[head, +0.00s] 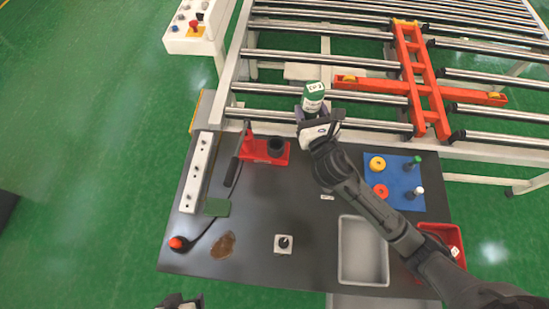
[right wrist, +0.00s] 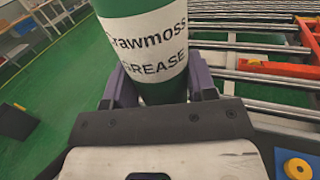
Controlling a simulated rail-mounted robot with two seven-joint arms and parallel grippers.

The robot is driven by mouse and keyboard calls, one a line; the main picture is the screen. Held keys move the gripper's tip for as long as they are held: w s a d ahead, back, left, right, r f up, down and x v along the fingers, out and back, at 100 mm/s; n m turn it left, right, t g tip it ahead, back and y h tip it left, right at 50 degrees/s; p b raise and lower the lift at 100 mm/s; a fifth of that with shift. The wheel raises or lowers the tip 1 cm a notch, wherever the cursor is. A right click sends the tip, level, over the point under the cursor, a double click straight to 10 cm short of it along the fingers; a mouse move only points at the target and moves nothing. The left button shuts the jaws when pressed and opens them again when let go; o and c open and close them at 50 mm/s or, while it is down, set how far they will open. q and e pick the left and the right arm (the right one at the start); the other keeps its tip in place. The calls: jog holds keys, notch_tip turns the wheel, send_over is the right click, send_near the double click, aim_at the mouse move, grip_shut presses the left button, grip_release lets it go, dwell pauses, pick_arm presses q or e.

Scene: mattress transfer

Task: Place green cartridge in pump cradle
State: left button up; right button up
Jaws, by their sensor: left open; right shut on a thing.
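The green cartridge (head: 314,92) has a white label and is held upright in my right gripper (head: 315,115), above the back edge of the dark table. The right wrist view shows the cartridge (right wrist: 144,60) between the two fingers, with "Crawmoss GREASE" on its label. My left gripper (head: 181,301) is open and empty at the bottom edge, partly cut off.
A blue mat (head: 402,197) with yellow and red rings and small bottles lies at right. A grey tray (head: 345,275) and a red bin (head: 455,240) are nearer. A white rail (head: 197,172) edges the table at left. The roller conveyor (head: 300,55) lies behind.

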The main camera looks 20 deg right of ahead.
notch_tip(320, 180, down, 15)
jog(key=w+d+b, duration=0.1)
jog(key=d+b, duration=0.1)
jog(key=b, duration=0.5)
pick_arm(q)
notch_tip(320, 180, down, 16)
jog(key=b, duration=0.6)
jog(key=shift+r, duration=0.2)
pick_arm(e)
jog(key=shift+h, duration=0.3)
jog(key=w+a+f, duration=0.2)
jog(key=w+f, duration=0.1)
jog(key=w+a+f, duration=0.3)
jog(key=f, duration=0.1)
jog(key=w+a+f, duration=0.2)
jog(key=w+f, duration=0.1)
jog(key=f, duration=0.1)
jog(key=shift+a, duration=0.15)
pick_arm(q)
jog(key=shift+d, duration=0.1)
jog(key=shift+f+b, duration=0.1)
jog(key=shift+b, duration=0.25)
pick_arm(e)
jog(key=shift+w+f, duration=0.1)
jog(key=shift+f, duration=0.1)
pick_arm(q)
jog(key=shift+f+b, duration=0.3)
jog(key=shift+b, duration=0.05)
pick_arm(e)
jog(key=shift+f, duration=0.35)
